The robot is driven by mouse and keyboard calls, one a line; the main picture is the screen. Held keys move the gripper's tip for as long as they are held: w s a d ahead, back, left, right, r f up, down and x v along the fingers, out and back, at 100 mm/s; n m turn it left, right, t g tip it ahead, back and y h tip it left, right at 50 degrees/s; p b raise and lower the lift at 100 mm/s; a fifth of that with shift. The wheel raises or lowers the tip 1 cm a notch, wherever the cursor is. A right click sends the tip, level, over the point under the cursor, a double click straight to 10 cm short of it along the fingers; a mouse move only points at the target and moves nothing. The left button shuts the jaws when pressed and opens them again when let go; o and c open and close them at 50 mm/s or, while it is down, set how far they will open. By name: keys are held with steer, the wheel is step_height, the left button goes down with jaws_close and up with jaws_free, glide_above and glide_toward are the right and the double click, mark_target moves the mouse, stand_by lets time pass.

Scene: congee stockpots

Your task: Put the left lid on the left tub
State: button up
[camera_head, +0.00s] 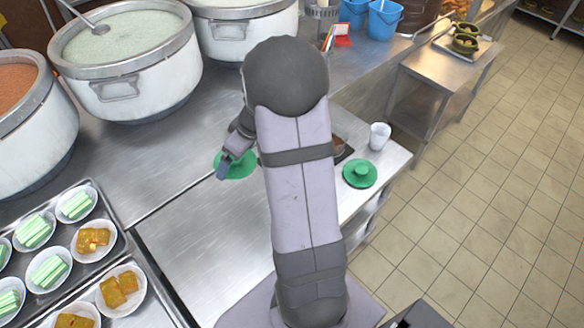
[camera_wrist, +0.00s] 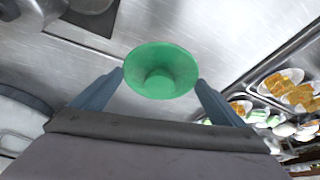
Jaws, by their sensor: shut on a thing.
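The left green lid (camera_head: 240,168) is at my gripper (camera_head: 226,168), left of my arm in the head view, over the steel counter. In the wrist view the round green lid (camera_wrist: 162,70) sits between the two fingertips of my gripper (camera_wrist: 160,78), which is shut on it. Whether the lid touches the counter is unclear. A second green lid (camera_head: 360,173) with a raised knob lies on the counter right of my arm. I cannot clearly identify the left tub; my arm hides part of the counter.
Large congee pots (camera_head: 125,60) stand at the back left. A tray (camera_head: 120,245) with several small dishes fills the front left. A white cup (camera_head: 380,136) and a partly hidden dark container (camera_head: 342,151) are right of my arm. Blue buckets (camera_head: 384,20) stand behind. Bare counter lies front left of my arm.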

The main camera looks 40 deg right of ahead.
steer(key=s+d+n+g+y+b, duration=0.1)
steer(key=s+d+n+b, duration=0.15)
steer(key=d, duration=0.65)
steer(key=s+d+n+b, duration=0.1)
steer(key=s+d+n, duration=0.2)
steer(key=d, duration=0.5)
step_height(320, 180, down, 9)
steer(key=p, duration=0.3)
steer(key=shift+w, duration=0.25)
steer(key=shift+f, duration=0.25)
steer(key=o, duration=0.6)
steer(key=shift+o, duration=0.5)
steer(key=shift+r, duration=0.1)
